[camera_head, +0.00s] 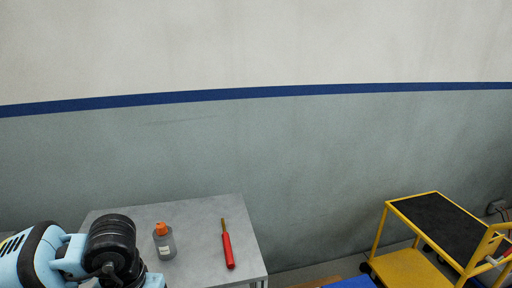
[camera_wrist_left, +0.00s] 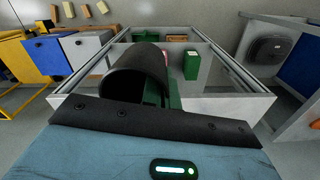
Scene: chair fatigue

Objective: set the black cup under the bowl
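I cannot make out a bowl in either view. No thing in the head view can be told as the black cup. In the left wrist view a large black rounded, hollow-looking shape (camera_wrist_left: 135,72) fills the middle, just above a black plate with screws. I cannot tell whether it is the cup or a part of me. My left arm shows at the lower left of the head view, light blue with a black joint, but its fingers are not visible. My right gripper is in neither view.
A grey table (camera_head: 195,215) bears a bottle with an orange cap (camera_head: 164,243) and a red-handled tool (camera_head: 228,250). A yellow trolley (camera_head: 385,228) stands at right. The left wrist view shows a pale frame (camera_wrist_left: 240,103) with green items (camera_wrist_left: 191,65) and a blue cabinet (camera_wrist_left: 47,60).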

